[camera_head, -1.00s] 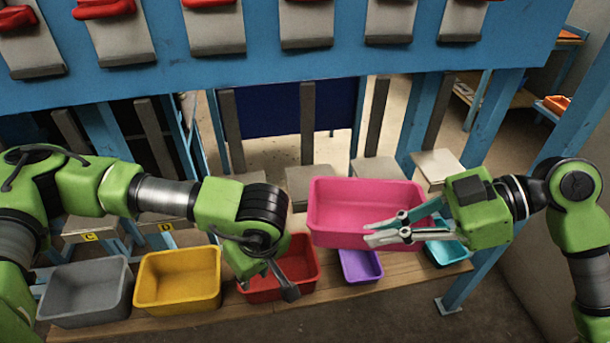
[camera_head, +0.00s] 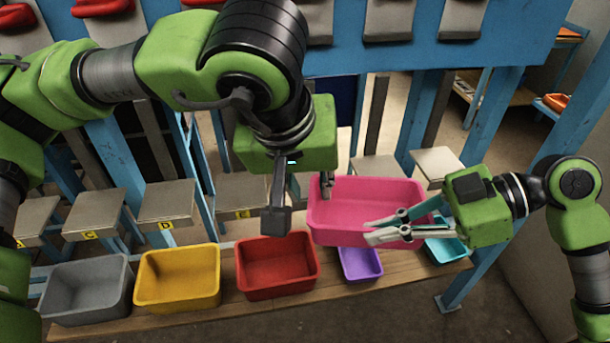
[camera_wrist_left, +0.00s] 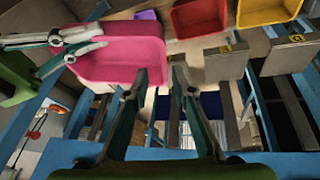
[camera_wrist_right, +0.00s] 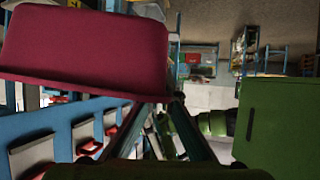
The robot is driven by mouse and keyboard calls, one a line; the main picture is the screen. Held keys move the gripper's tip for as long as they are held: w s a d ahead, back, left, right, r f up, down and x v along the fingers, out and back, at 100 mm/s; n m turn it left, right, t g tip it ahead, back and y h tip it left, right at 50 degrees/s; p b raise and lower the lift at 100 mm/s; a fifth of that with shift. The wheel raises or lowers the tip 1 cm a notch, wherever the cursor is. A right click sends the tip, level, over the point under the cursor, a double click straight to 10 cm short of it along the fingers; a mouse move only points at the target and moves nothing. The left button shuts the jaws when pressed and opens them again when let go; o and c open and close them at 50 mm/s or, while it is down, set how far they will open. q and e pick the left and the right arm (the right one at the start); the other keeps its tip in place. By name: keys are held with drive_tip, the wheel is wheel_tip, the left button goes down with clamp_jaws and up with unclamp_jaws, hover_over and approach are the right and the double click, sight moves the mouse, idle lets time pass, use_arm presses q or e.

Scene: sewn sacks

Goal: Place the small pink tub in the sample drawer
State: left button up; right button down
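The pink tub (camera_head: 352,193) is held above the bench, with its opening facing up and toward the head camera. My right gripper (camera_head: 372,231) is shut on the tub's right-front rim, one finger inside and one outside. In the right wrist view the tub (camera_wrist_right: 85,50) fills the upper left. My left gripper (camera_head: 303,205) is open at the tub's left wall; its fingers straddle that rim in the head view. In the left wrist view the left fingers (camera_wrist_left: 159,75) are apart, the tub (camera_wrist_left: 125,50) beside them. No drawer is clearly identifiable as the sample drawer.
Grey (camera_head: 85,312), yellow (camera_head: 180,300), red (camera_head: 280,288), purple (camera_head: 360,275) and teal (camera_head: 450,258) tubs stand on a wooden bench (camera_head: 215,312) below. A blue frame (camera_head: 380,50) with grey plates and red pieces stands behind. Labelled grey plates (camera_head: 165,202) sit between.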

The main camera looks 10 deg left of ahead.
sight(319, 212)
use_arm(q)
drive_tip(key=x, duration=0.8)
drive_tip(key=shift+w+f, duration=0.15)
drive_tip(key=shift+f, duration=0.1)
clamp_jaws()
drive_tip(key=shift+d, duration=0.1)
use_arm(e)
drive_tip(key=c, duration=2.2)
unclamp_jaws()
drive_tip(key=shift+d, duration=0.1)
